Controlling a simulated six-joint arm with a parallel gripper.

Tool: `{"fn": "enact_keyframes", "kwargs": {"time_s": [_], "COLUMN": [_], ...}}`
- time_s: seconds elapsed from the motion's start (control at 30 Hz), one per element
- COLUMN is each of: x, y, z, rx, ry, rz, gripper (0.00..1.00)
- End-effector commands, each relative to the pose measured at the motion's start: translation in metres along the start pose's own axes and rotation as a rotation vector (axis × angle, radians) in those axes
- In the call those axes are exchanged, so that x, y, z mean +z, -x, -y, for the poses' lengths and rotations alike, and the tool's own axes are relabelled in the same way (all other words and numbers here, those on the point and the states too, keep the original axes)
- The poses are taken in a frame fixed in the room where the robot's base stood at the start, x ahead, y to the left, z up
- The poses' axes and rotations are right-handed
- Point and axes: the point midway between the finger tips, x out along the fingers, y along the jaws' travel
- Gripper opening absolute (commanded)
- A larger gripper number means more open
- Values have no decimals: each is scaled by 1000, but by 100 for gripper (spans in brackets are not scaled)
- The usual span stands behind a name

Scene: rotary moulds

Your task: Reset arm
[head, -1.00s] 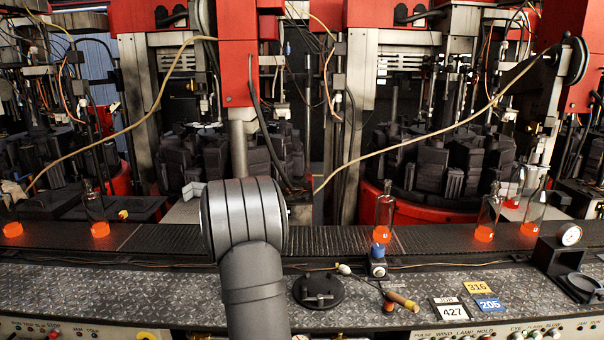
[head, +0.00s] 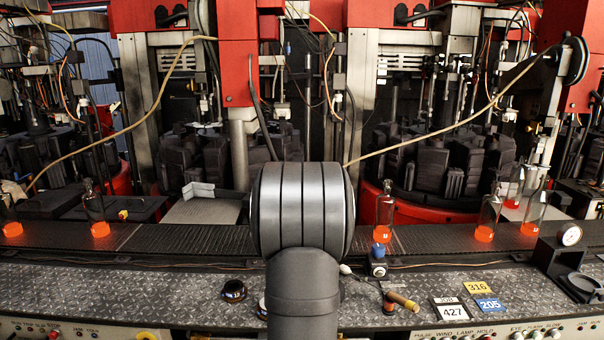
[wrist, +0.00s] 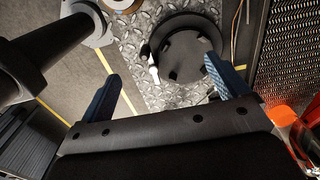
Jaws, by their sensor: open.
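My gripper (wrist: 162,75) shows in the wrist view with its two blue fingers wide apart and nothing between them. Beyond the fingers lies a black round disc (wrist: 190,45) on the patterned metal plate (wrist: 140,40); a pale-tipped slim object (wrist: 153,72) lies beside it. I cannot tell how far the fingertips are above them. In the head view my grey arm stands in the middle, and my gripper is hidden behind it.
Glowing orange bottles stand along the dark conveyor (head: 200,237), one (head: 384,210) just right of my arm. Mould machines stand behind.

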Motion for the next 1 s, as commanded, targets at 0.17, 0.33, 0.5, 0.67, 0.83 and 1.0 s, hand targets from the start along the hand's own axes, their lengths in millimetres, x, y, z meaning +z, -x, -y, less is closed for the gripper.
{"fn": "enact_keyframes", "kwargs": {"time_s": [0.17, 0.33, 0.5, 0.67, 0.83, 1.0], "x": [-37, -71, -104, -134, -129, -108], "y": [3, 7, 10, 13, 2, -14], "z": [-3, -9, -16, -25, -17, -2], "rx": [0, 0, 0, 0, 3, 2], "ry": [-4, -4, -3, -3, 7, 5], "rz": [0, 0, 0, 0, 1, 0], "gripper": [92, 92, 92, 92, 92, 92]}}
